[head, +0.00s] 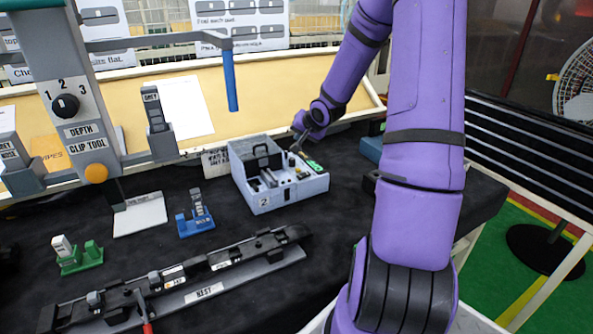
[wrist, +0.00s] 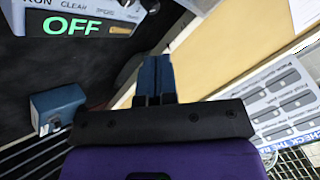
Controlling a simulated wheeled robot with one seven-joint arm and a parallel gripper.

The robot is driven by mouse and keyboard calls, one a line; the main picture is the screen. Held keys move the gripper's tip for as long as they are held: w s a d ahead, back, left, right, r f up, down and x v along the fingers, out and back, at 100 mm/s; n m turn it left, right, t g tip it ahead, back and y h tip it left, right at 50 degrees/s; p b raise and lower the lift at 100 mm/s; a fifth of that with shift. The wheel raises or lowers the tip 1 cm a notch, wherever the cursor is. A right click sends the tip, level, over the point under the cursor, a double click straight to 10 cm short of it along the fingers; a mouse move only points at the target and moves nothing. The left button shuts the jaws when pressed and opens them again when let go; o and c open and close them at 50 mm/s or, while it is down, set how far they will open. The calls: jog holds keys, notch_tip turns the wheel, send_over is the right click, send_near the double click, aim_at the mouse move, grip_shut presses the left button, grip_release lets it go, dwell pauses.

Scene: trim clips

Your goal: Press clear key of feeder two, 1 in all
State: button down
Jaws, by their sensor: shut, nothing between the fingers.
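Feeder two (head: 265,203) is a light grey-blue box marked "2" on the dark bench in the head view. It has an open lid, small posts and a green-lit strip at its right. In the wrist view its panel (wrist: 97,8) shows at the top left, with the labels "RUN" and "CLEAR" and a green "OFF" display (wrist: 72,27). The clear key itself cannot be made out. My gripper (head: 297,146) is over the back right part of the feeder in the head view. In the wrist view its fingers (wrist: 155,68) are together and empty, to the right of the panel.
A blue box (wrist: 57,106) lies near my gripper in the wrist view; it also shows right of the feeder in the head view (head: 370,150). A black nest rail (head: 205,290) lies in front, with a blue clip holder (head: 195,225) behind.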

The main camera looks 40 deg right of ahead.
jog(key=shift+f, duration=4.4)
jog(key=shift+f, duration=0.4)
jog(key=shift+f, duration=0.5)
jog(key=shift+r, duration=0.95)
jog(key=shift+r, duration=2.5)
